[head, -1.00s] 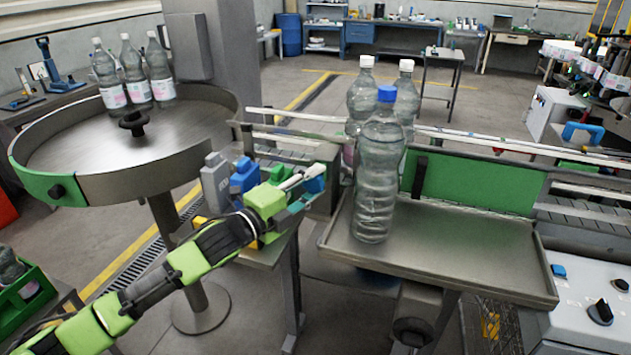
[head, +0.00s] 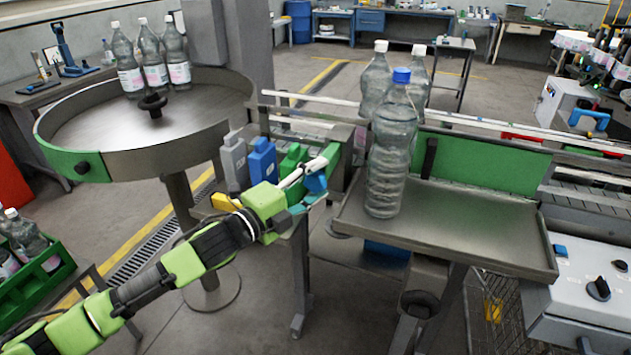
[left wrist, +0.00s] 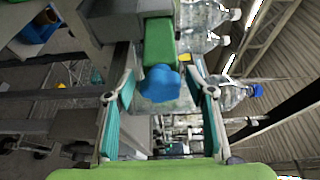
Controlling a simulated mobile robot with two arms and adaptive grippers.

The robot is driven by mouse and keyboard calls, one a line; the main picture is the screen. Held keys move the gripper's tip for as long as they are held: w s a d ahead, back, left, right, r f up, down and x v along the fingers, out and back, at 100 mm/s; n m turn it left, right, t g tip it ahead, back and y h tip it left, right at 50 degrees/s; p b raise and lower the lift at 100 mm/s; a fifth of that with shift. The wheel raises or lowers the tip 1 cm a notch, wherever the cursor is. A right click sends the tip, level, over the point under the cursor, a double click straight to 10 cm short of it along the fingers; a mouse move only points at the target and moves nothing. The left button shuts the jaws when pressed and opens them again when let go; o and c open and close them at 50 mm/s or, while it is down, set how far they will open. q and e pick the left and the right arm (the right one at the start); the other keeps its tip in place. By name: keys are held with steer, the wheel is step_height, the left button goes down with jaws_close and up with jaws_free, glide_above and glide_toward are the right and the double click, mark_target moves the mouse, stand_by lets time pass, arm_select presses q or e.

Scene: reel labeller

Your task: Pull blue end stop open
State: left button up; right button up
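In the left wrist view a blue knob (left wrist: 160,84) sits on the end of a green bar (left wrist: 160,42), between the fingers of my left gripper (left wrist: 160,82), with a gap on each side. The gripper is open, with teal pads. In the head view the left gripper (head: 308,178) is beside a narrow green plate (head: 333,156) at the end of the conveyor, left of the tray table. Blue shows at its fingertips, but I cannot tell there whether it is the knob or a pad. My right gripper is not in view.
Grey (head: 233,162) and blue (head: 263,162) blocks stand left of the gripper. A blue-capped bottle (head: 390,150) stands on the metal tray table (head: 470,225), with two white-capped bottles behind. A round turntable (head: 115,115) holds several bottles. A control box (head: 585,290) is at right.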

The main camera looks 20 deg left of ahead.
arm_select(q)
steer(key=shift+s+a, duration=0.1)
steer(key=shift+s, duration=0.05)
steer(key=v, duration=1.1)
steer(key=shift+s, duration=0.35)
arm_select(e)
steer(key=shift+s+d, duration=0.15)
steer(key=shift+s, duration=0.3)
arm_select(q)
steer(key=shift+a+f, duration=0.1)
steer(key=shift+a, duration=0.1)
